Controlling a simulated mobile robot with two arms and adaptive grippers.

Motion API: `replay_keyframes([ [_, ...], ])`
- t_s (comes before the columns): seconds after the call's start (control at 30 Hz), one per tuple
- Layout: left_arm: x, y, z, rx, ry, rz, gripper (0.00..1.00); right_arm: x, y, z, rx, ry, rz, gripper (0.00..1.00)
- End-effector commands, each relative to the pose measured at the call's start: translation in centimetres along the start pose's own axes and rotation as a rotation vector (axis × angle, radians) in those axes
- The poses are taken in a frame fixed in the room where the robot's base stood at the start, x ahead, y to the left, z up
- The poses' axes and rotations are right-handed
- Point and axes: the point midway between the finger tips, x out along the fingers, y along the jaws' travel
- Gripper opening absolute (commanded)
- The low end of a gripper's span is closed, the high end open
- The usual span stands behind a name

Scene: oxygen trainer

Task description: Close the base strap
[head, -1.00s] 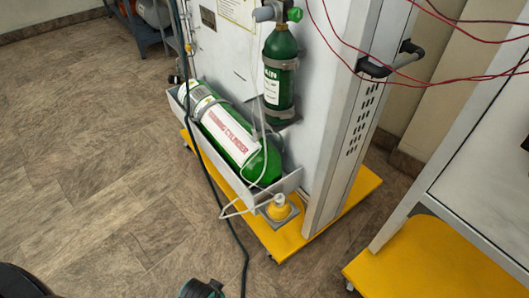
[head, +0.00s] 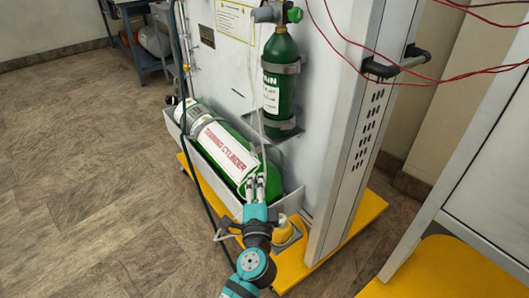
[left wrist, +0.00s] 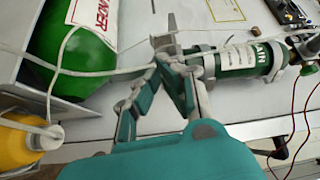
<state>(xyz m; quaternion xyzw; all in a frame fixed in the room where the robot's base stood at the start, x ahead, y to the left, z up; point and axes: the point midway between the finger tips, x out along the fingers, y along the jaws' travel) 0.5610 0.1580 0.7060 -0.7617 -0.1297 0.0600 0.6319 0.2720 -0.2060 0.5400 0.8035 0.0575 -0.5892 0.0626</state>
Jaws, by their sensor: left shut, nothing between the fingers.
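The green training cylinder (head: 226,152) with its white label lies in a white tray on the trainer's yellow base. A grey band (head: 202,126) crosses its far end; I cannot tell whether it is fastened. My left gripper (head: 255,181) is at the cylinder's near end, by the tray's near corner, shut and empty. In the left wrist view the fingertips (left wrist: 163,48) meet beside the green cylinder (left wrist: 65,50). A thin white line (left wrist: 100,72) runs across the cylinder towards the fingertips; I cannot tell whether they touch it. My right gripper is not in view.
A smaller green cylinder (head: 280,80) hangs upright on the white panel, above and behind the gripper. A yellow cone-like part (head: 282,231) stands beside my forearm. A dark hose (head: 190,130) runs down in front of the tray. The floor at left is clear.

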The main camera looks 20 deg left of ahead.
Motion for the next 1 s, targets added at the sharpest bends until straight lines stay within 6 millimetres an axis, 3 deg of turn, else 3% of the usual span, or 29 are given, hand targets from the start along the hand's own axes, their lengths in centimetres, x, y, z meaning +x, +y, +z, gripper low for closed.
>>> replay_keyframes([
  [0.1, 0.6, -0.4, -1.6, 0.05, 0.041, -0.03, 0.0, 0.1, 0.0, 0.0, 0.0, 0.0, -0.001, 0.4],
  [0.23, 1.8, -0.6, -1.8, 0.057, 0.045, -0.035, 0.0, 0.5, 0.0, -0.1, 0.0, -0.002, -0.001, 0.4],
  [0.7, 9.4, -0.7, -2.0, 0.055, 0.044, -0.033, 0.0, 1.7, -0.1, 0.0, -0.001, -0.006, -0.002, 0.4],
  [1.0, 10.4, -0.7, -1.9, 0.054, 0.042, -0.031, 0.0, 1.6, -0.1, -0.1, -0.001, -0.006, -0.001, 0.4],
])
